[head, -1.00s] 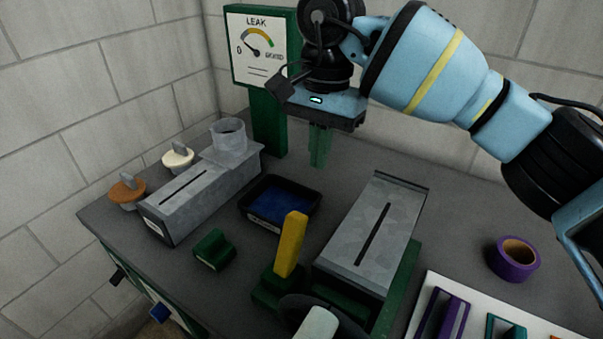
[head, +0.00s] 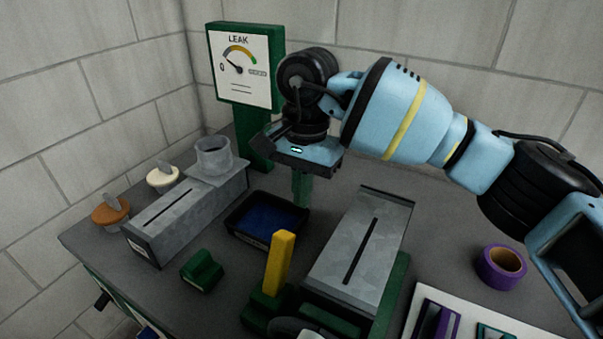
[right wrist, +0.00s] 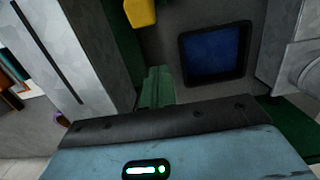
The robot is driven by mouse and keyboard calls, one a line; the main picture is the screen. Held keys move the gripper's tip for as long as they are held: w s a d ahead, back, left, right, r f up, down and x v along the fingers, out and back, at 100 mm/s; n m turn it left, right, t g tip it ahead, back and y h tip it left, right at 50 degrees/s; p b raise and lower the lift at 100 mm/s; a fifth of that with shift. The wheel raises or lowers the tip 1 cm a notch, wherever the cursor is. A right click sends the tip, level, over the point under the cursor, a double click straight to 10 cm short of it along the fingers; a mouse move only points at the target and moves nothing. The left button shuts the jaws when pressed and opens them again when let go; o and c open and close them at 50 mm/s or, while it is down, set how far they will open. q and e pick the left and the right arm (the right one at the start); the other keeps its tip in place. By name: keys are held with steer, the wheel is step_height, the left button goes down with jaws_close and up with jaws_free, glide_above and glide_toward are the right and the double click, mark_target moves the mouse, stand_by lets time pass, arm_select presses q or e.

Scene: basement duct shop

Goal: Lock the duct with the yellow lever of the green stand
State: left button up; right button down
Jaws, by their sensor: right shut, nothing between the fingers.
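The yellow lever (head: 280,262) stands nearly upright on the green stand (head: 262,309), at the left of the near end of the grey slotted duct (head: 360,245). The duct lies on the stand's bed. My right gripper (head: 301,203) is shut and empty, pointing down beyond the lever, between the blue-lined tray and the far end of the duct. It is apart from the lever. In the right wrist view, its green fingers (right wrist: 157,88) show between the duct (right wrist: 82,55) and the tray, with the lever (right wrist: 140,12) at the top edge. My left gripper is not in view.
A black tray with a blue bottom (head: 233,222) sits left of my right gripper. Another grey duct (head: 165,216) with a round collar and a green block (head: 201,270) are further left. A leak gauge (head: 243,65) stands behind. Purple tape (head: 501,265) lies right on clear bench.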

mark_target(278, 267)
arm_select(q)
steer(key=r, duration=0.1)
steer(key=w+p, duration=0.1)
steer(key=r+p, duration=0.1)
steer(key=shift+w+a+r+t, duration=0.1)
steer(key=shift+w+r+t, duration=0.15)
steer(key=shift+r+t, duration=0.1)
arm_select(e)
steer(key=s+a+f, duration=0.2)
steer(key=s+f, duration=0.1)
steer(key=shift+s+a, duration=0.15)
steer(key=shift+s, duration=0.05)
steer(key=shift+w, duration=0.1)
